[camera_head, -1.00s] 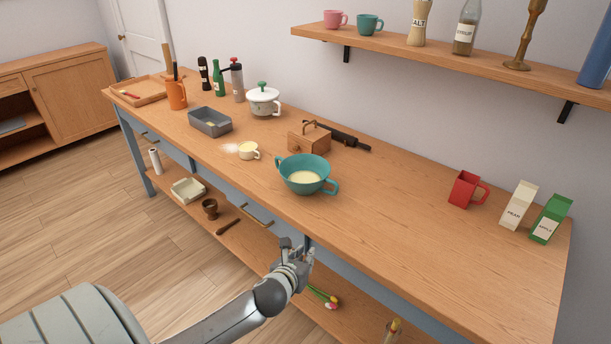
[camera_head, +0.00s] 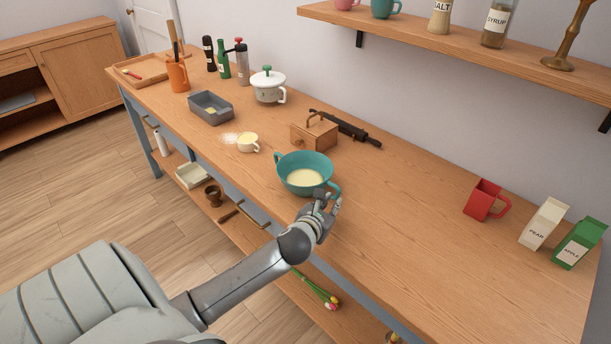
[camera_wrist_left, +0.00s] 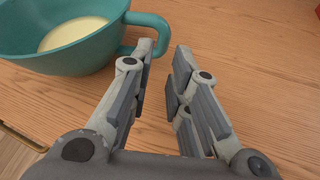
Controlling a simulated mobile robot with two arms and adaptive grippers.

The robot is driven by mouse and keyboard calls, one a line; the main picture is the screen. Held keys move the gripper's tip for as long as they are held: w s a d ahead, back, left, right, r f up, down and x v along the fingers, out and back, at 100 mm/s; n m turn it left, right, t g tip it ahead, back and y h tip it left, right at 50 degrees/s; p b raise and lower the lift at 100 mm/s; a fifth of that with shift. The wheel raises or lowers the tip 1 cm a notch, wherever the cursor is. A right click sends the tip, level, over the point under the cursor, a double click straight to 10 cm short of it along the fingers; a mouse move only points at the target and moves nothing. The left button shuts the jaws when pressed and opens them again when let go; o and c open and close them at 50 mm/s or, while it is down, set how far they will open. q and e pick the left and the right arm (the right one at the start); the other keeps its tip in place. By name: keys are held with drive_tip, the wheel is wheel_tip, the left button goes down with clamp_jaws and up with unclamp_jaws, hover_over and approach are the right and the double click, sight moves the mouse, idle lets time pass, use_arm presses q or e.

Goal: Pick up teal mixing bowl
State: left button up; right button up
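The teal mixing bowl (camera_head: 290,176) stands upright on the wooden counter with a pale yellow content inside. It has a handle on each side. My left gripper (camera_head: 328,198) is over the counter at the bowl's near right side, close to its right handle. In the left wrist view the bowl (camera_wrist_left: 88,50) fills the upper left, and its handle reaches toward the fingers. The left gripper (camera_wrist_left: 160,75) is open there, with bare counter between its fingers. I cannot tell whether the left finger touches the handle. My right gripper is not in view.
A wooden box (camera_head: 314,134) and a dark long tool (camera_head: 345,127) lie behind the bowl. A small cream cup (camera_head: 248,143) is to its left. A red mug (camera_head: 484,200) and two cartons (camera_head: 543,223) stand at the right. The counter between bowl and mug is clear.

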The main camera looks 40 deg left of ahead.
sight(336, 198)
use_arm(q)
drive_tip(key=shift+w+a+f, duration=0.1)
drive_tip(key=shift+w+f, duration=0.05)
drive_tip(key=shift+w, duration=0.25)
drive_tip(key=shift+w+f, duration=0.1)
drive_tip(key=shift+w, duration=0.15)
drive_tip(key=x, duration=0.4)
drive_tip(key=shift+w+a+f, duration=0.1)
drive_tip(key=shift+w, duration=0.1)
drive_tip(key=shift+w+a+f, duration=0.1)
drive_tip(key=shift+w+f, duration=0.15)
drive_tip(key=shift+w, duration=0.2)
drive_tip(key=shift+c, duration=0.2)
clamp_jaws()
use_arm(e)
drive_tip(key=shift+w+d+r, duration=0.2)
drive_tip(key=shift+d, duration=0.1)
use_arm(q)
drive_tip(key=shift+r, duration=0.1)
